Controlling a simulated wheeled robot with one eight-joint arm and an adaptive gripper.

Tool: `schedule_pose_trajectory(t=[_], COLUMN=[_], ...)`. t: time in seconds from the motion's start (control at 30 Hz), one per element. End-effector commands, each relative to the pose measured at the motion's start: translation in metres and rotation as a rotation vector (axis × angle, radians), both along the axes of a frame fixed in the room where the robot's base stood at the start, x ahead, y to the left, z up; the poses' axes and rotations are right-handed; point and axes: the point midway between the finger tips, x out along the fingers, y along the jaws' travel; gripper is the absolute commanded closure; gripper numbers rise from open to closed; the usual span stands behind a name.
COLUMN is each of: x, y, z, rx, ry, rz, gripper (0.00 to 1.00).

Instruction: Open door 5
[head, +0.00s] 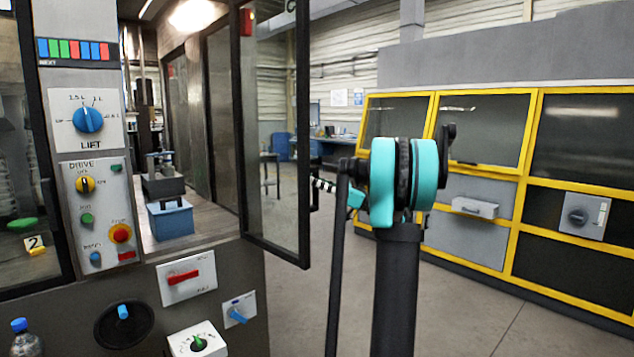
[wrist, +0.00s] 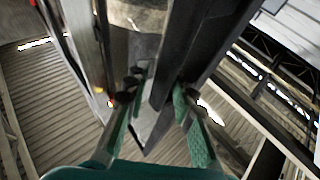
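A glass door (head: 271,130) with a black frame stands swung out from the machine's opening in the head view. No number 5 shows on it. My gripper (head: 322,186) is just right of the door's outer edge, small and partly hidden by my own arm. In the wrist view my gripper (wrist: 160,88) has its two green-padded fingers apart. A dark upright frame (wrist: 178,55) and a grey panel lie between or just beyond the fingertips. I cannot tell whether the fingers touch them.
The control panel (head: 97,215) with knobs and switches is at the left, with a yellow "2" marker (head: 35,243) behind glass beside it. A blue box (head: 170,219) sits inside the opening. Yellow-framed cabinets (head: 482,180) stand at the right. Open floor (head: 300,290) lies between.

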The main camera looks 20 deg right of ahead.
Motion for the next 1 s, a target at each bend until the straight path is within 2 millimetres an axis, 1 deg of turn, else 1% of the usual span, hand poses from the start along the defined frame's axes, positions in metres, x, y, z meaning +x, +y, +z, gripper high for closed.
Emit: schedule_pose_trajectory(t=[0.27,0.37,0.53,0.8,0.9,1.0], x=[-0.001,-0.002,-0.009,-0.024,-0.029,-0.032], y=[-0.002,-0.006,-0.029,-0.077,-0.09,-0.099], z=[0.001,-0.001,-0.011,-0.032,-0.038,-0.042], rx=[0.002,0.002,0.002,0.001,0.002,0.002], ry=[-0.003,-0.002,-0.003,-0.002,-0.002,-0.001], rz=[-0.001,-0.002,-0.004,-0.004,-0.003,-0.001], gripper=[0.72,0.72,0.72,0.72,0.72,0.72])
